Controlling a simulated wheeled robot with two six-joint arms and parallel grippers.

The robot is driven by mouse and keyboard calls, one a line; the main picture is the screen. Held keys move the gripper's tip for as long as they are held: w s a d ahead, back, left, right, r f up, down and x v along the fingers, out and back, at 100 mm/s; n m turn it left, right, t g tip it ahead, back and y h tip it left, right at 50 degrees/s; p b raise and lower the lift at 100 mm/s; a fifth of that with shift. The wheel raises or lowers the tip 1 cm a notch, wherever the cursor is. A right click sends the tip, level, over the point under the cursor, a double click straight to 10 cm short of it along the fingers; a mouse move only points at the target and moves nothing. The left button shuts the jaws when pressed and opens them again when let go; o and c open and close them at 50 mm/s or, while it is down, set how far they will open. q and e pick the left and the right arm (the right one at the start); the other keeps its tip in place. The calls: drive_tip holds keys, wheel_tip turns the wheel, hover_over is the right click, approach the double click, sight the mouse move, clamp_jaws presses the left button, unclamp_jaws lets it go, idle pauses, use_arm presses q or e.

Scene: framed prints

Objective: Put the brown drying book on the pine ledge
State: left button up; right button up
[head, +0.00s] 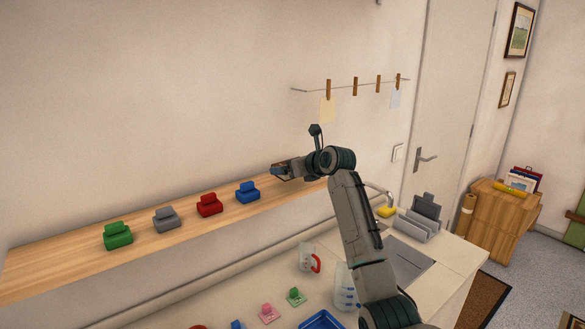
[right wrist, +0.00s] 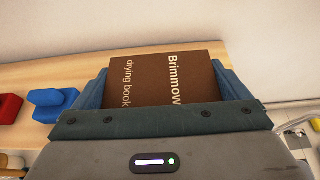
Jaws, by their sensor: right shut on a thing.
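The brown book (right wrist: 150,78), with "Brimmow" and "drying book" on its cover, is between the fingers of my right gripper (right wrist: 160,90) in the right wrist view. The right gripper (head: 281,171) is shut on it. The pine ledge (head: 60,257) runs along the wall in the head view and also shows behind the book in the right wrist view (right wrist: 55,75). The gripper and book are over the ledge's right part, right of the blue block. I cannot tell whether the book touches the ledge. My left gripper is not in view.
Green (head: 118,236), grey (head: 166,219), red (head: 209,205) and blue (head: 248,192) blocks stand in a row on the ledge. A peg line (head: 345,85) hangs above.

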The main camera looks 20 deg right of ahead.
sight(294, 182)
drive_tip(key=shift+w+d+p, duration=0.25)
drive_tip(key=shift+w+p, duration=0.05)
drive_tip(key=shift+w, duration=0.85)
wheel_tip(294, 182, down, 3)
drive_tip(key=shift+f+p, duration=0.15)
drive_tip(key=shift+p, duration=1.05)
drive_tip(key=shift+f, duration=0.2)
drive_tip(key=o, duration=0.7)
drive_tip(key=shift+f, duration=0.15)
drive_tip(key=shift+o, duration=0.5)
drive_tip(key=shift+s, duration=0.15)
drive_tip(key=shift+s+d+r+b, duration=0.15)
drive_tip(key=shift+s+r+b, duration=0.1)
drive_tip(key=shift+b, duration=0.1)
drive_tip(key=b+v, duration=0.3)
drive_tip(key=v, duration=0.8)
drive_tip(key=shift+b, duration=0.35)
